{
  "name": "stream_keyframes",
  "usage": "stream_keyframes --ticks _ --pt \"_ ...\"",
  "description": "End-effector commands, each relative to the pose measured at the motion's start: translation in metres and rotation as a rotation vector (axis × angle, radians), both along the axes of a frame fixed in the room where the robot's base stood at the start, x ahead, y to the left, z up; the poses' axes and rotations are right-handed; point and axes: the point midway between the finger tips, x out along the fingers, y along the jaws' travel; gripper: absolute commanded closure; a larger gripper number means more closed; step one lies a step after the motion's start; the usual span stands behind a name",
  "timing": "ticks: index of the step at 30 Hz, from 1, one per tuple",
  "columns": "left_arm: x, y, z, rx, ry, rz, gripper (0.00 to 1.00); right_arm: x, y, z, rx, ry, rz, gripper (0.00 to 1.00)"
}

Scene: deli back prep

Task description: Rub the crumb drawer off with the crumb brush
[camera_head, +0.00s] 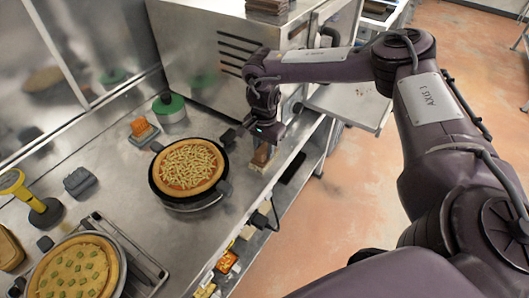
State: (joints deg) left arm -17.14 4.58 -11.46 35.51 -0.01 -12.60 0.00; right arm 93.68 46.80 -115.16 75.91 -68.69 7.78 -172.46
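A flat metal tray (352,103), which looks like the crumb drawer, sticks out from the front of the steel oven-like machine (205,50). My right arm reaches in from the right above it. My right gripper (262,138) points down at the counter's front edge, left of the tray. A small brown block-like thing (262,155) shows right below the gripper; it may be the crumb brush. I cannot tell whether the gripper holds it, because the fingers are small and dark. My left gripper is not in view.
A pizza in a dark pan (157,175) stands left of the gripper. Another pizza (75,270) is at the lower left. A green-lidded container (170,107) and a yellow-handled tool (30,195) stand on the counter. The floor (330,200) on the right is open.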

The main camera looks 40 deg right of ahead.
Motion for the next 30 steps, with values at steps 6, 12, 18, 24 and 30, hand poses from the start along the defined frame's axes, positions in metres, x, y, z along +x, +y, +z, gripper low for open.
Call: stream_keyframes --ticks 6,12,18,24,30 --pt "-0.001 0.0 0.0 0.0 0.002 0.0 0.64 0.0 0.0 -0.001 0.0 0.001 0.0 0.96" --pt "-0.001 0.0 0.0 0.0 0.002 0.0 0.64 0.0 0.0 -0.001 0.0 0.001 0.0 1.0" --pt "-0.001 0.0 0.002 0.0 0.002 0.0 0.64 0.0 0.0 0.001 0.0 0.001 0.0 1.0" --pt "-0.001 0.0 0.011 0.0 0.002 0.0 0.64 0.0 0.0 0.011 0.0 0.0 0.0 1.0" --pt "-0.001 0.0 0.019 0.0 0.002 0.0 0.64 0.0 0.0 0.02 0.0 0.0 0.0 1.0"
